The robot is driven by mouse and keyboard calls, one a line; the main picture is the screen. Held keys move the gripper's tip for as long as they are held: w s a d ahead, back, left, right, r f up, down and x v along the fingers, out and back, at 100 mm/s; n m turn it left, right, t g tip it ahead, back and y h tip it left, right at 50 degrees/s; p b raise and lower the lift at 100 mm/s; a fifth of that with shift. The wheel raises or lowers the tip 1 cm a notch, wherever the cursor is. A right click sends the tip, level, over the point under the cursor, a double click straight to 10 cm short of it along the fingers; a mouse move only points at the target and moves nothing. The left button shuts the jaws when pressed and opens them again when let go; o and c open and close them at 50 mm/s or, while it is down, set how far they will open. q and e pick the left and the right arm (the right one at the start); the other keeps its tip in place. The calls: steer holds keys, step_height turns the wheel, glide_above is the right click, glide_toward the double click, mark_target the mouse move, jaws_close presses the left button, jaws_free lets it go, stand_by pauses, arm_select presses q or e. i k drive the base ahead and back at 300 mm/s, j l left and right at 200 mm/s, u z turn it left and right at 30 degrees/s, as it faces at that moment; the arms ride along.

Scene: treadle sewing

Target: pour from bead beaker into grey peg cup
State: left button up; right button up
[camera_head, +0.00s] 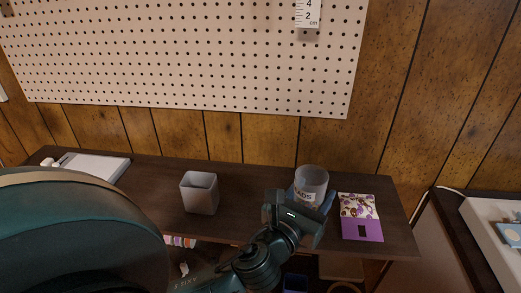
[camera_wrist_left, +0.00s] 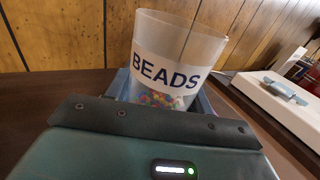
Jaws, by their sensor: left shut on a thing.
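The bead beaker (camera_head: 312,179) is a clear, cloudy cup with a "BEADS" label, at the right part of the dark table. In the left wrist view the beaker (camera_wrist_left: 177,52) holds a low layer of coloured beads and looks close to upright. My left gripper (camera_head: 312,198) is shut on the beaker, its blue fingers on either side. The gripper body hides the beaker's base, so I cannot tell if it touches the table. The grey peg cup (camera_head: 199,193) is a square, open-topped cup standing upright to the left of the beaker. My right gripper is not in view.
A purple and floral packet (camera_head: 361,218) lies just right of the beaker. A white flat object (camera_head: 95,167) lies at the table's left end. The dark table (camera_head: 250,188) is clear between cup and beaker. A pegboard (camera_head: 190,50) hangs on the wall behind.

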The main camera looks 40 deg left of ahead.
mark_target(200, 190)
steer(key=k+u, duration=0.15)
steer(key=u, duration=0.15)
steer(key=k+j+u, duration=0.1)
steer(key=u, duration=0.25)
steer(key=i+u, duration=0.25)
steer(key=u, duration=0.2)
